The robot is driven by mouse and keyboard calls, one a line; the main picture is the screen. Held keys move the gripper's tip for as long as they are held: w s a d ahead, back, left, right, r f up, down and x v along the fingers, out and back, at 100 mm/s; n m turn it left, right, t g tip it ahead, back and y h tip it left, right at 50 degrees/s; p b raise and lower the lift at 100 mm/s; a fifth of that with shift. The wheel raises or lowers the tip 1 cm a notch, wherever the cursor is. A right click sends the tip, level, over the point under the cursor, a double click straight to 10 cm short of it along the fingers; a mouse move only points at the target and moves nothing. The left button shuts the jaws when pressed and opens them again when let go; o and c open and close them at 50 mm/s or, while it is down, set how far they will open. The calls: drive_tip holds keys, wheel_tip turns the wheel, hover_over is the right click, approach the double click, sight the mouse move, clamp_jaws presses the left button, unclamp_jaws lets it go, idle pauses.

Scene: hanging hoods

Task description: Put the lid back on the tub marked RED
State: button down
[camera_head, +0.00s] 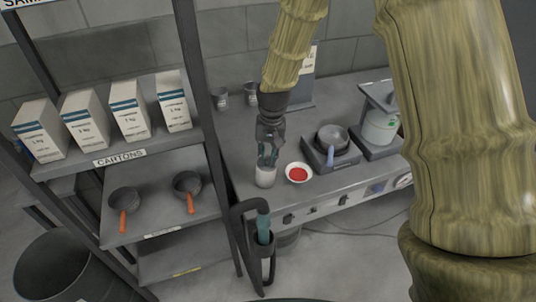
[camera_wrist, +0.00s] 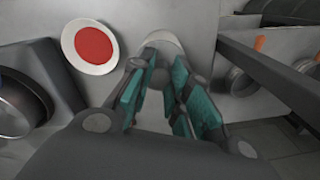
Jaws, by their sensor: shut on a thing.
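My gripper (camera_head: 267,160) points down over the bench, its fingers closed in on a small grey piece that looks like the knob of a lid (camera_wrist: 163,74). The lid's edges are mostly hidden by the fingers. A pale, round tub (camera_head: 265,178) stands directly below the fingertips, and its white rim shows beyond them in the wrist view (camera_wrist: 167,40). I cannot tell whether the lid touches the tub. No RED marking is readable on it. A white dish with red contents (camera_head: 299,173) sits just right of the tub, and left of the fingers in the wrist view (camera_wrist: 93,46).
A dark pan on a hotplate (camera_head: 332,140) and an apparatus with a pale container (camera_head: 380,127) stand to the right. Metal cups (camera_head: 220,97) are at the back. A shelf post (camera_head: 198,85) rises close on the left. A holder with a teal-handled tool (camera_head: 263,228) hangs at the front edge.

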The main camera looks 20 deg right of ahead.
drive_tip(key=shift+w+a+r+p, duration=0.1)
drive_tip(key=shift+a+r+p, duration=0.2)
drive_tip(key=shift+r+p, duration=0.3)
idle(0.8)
drive_tip(key=shift+d+f+p, duration=0.15)
drive_tip(key=shift+d+p, duration=0.1)
drive_tip(key=shift+p, duration=0.05)
idle(0.6)
drive_tip(key=shift+f+p, duration=0.15)
drive_tip(key=shift+p, duration=0.35)
idle(1.4)
drive_tip(key=c, duration=1.3)
unclamp_jaws()
drive_tip(key=shift+o, duration=0.2)
drive_tip(key=o, duration=0.5)
